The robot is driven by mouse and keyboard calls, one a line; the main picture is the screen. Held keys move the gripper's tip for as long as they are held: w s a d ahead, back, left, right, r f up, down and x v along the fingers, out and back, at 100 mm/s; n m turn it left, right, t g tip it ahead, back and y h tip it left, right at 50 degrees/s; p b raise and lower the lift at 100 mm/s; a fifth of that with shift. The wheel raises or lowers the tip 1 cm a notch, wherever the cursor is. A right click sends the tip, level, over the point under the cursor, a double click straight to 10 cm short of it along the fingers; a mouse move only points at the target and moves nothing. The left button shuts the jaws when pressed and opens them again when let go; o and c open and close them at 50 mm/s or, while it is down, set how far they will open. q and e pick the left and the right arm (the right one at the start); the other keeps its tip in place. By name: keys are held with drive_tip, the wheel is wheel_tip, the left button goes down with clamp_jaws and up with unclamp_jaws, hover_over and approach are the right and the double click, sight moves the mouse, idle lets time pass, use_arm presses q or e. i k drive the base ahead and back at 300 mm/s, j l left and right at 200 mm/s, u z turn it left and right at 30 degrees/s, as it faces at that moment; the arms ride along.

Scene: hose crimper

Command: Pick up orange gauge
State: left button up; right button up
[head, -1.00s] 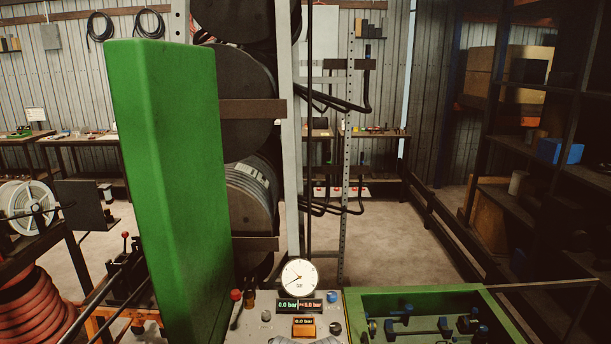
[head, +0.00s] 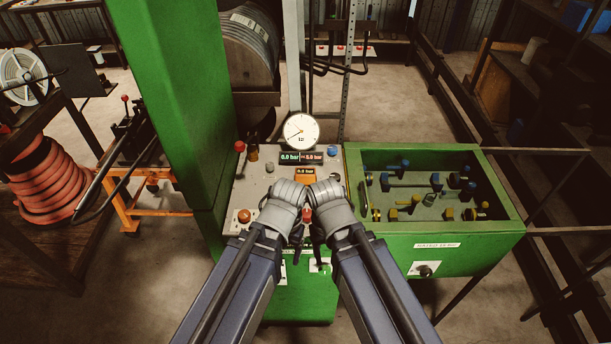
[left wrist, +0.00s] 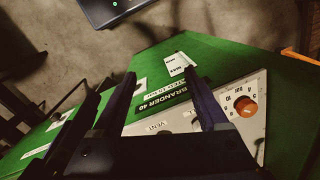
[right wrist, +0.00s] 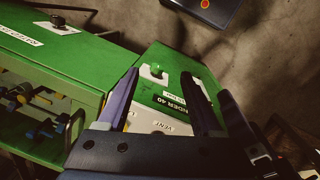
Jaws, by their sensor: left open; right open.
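The orange gauge (head: 305,175), a small block with a lit readout, sits on the grey top panel of the green machine in the head view. My wrists partly cover its lower part. My right gripper (head: 323,252) hangs below my folded wrist, nearer the panel's front edge than the gauge. My left gripper (head: 296,243) hangs close beside it on the left. In the left wrist view, the left gripper (left wrist: 163,88) is open and empty over the green front. In the right wrist view, the right gripper (right wrist: 160,88) is open and empty. Neither wrist view shows the gauge.
A white dial (head: 301,131) and a black double readout (head: 301,157) stand behind the gauge. A red-knobbed lever (head: 240,147) and an orange knob (head: 243,216) are at the left. A green tray (head: 355,149) of loose fittings is at the right. A tall green column (head: 175,110) blocks the left.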

sight(307, 176)
drive_tip(key=z, duration=1.65)
drive_tip(key=k+j, duration=0.15)
drive_tip(key=k, duration=0.9)
drive_tip(key=i+j, duration=0.35)
drive_tip(key=j, duration=0.2)
